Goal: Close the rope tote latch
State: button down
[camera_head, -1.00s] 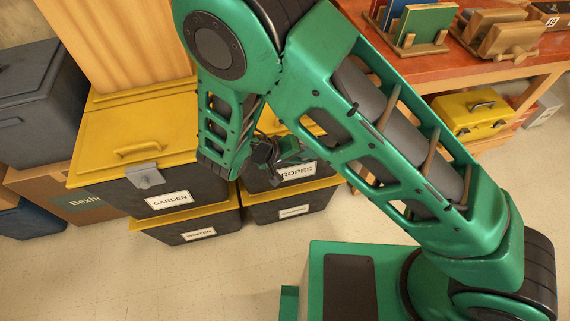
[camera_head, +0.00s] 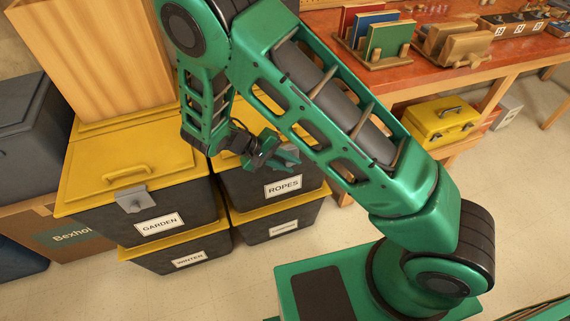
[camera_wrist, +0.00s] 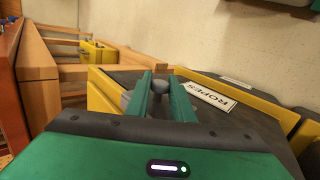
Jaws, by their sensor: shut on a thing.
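The rope tote (camera_head: 238,186) is a dark box with a yellow lid and a white ROPES label (camera_head: 283,186). It sits on top of another tote, and my arm hides much of its lid. In the wrist view the label (camera_wrist: 210,95) shows just right of my fingers. My gripper (camera_head: 287,157) is at the tote's upper front, above the label. In the wrist view my gripper (camera_wrist: 162,92) has its two green fingers on either side of a grey rounded piece (camera_wrist: 160,86), which looks like part of the latch. Whether the latch is seated is hidden.
The GARDEN tote (camera_head: 185,215) with its grey latch (camera_head: 133,198) stands directly left, on the WINTER tote (camera_head: 165,258). A red-topped workbench (camera_head: 440,75) is at the back right, with a yellow toolbox (camera_head: 437,122) below it. The floor in front is clear.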

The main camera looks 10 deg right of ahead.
jog(key=shift+w+a, duration=0.1)
jog(key=shift+w, duration=0.05)
jog(key=c, duration=1.5)
grip_release()
jog(key=shift+c, duration=0.2)
jog(key=v, duration=1)
jog(key=shift+a+r, duration=0.2)
jog(key=shift+a, duration=0.05)
